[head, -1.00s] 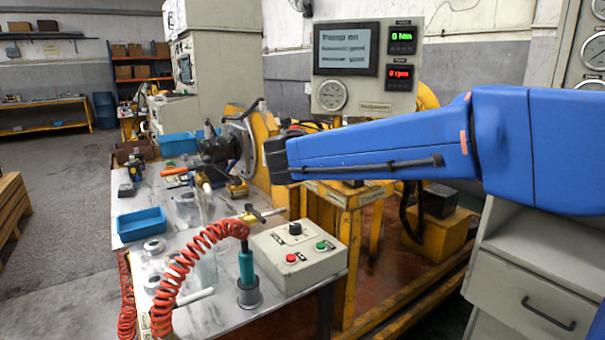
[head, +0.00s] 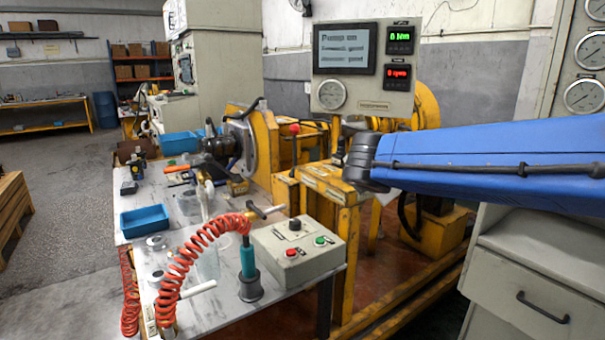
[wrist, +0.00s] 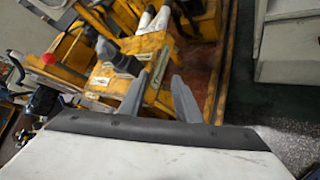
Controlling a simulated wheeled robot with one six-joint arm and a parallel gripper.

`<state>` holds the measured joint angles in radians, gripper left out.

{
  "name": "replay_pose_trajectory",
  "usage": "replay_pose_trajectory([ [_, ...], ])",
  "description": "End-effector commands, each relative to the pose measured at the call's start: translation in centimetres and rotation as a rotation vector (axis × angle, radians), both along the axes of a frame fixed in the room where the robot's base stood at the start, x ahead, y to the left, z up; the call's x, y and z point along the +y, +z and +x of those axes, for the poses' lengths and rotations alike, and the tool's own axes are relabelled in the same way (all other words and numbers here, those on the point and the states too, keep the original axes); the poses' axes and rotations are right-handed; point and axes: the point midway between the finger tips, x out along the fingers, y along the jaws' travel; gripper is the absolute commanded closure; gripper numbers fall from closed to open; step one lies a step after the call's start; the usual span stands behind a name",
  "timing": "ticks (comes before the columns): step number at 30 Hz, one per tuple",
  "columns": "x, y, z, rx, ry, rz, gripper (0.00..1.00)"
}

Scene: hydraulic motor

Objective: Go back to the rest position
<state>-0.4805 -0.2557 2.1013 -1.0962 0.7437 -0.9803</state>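My blue arm comes in from the right in the head view and ends in a dark elbow over the yellow test stand (head: 345,192). My gripper (wrist: 160,84) shows in the wrist view as two grey fingers with a gap between them and nothing held there. The fingers point toward the yellow frame, and I cannot tell how far away it is. In the head view the fingers cannot be made out clearly.
The workbench (head: 215,318) holds a control box (head: 297,250), a teal tool (head: 247,262) with a red coiled hose (head: 180,270), and a blue tray (head: 144,220). A red-knobbed lever (head: 294,131) stands by the stand. A grey drawer cabinet (head: 530,285) stands at the right.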

Motion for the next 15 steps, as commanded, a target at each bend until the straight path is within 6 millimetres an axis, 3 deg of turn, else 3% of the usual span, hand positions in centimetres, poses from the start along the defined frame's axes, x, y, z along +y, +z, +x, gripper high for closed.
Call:
replay_pose_trajectory([
  [1,-2.7,-0.9,-2.0,0.01,-0.091,0.099,0.7],
  [6,-8.7,-4.7,-8.8,0.042,-0.402,0.44,0.7],
  [10,-11.7,-7.9,-14.4,0.053,-0.647,0.691,0.7],
  [15,-13.5,-12.1,-21.6,0.058,-0.972,1.012,0.7],
])
